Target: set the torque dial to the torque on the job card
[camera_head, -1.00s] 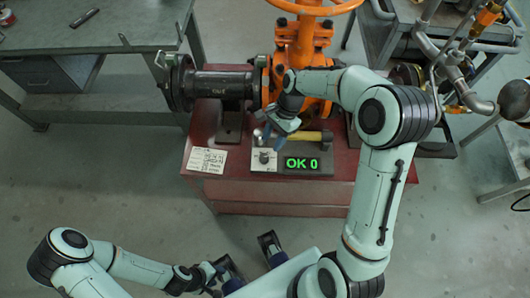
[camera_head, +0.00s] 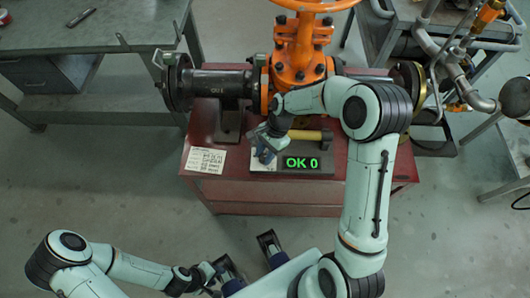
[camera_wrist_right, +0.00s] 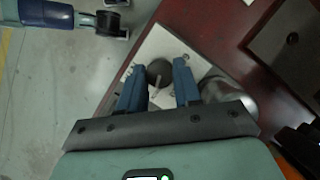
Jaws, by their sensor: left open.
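The torque tester box (camera_head: 258,168) lies on the red bench top, its green display (camera_head: 301,163) reading "OK 0". Its dark round dial (camera_wrist_right: 158,72) with a pale pointer line shows in the right wrist view; in the head view my right gripper hides it. My right gripper (camera_head: 264,153) is open over the box, its blue fingers (camera_wrist_right: 159,67) on either side of the dial; I cannot tell whether they touch it. The white job card (camera_head: 206,160) lies left of the box, its print too small to read. My left gripper (camera_head: 249,257) is open and empty, in front of the bench.
The orange gate valve (camera_head: 299,58) and its dark pipe (camera_head: 222,83) stand behind the box. A hammer with a yellow handle (camera_head: 307,135) lies just behind the display. A grey workbench (camera_head: 90,28) stands at the left, with open floor in front.

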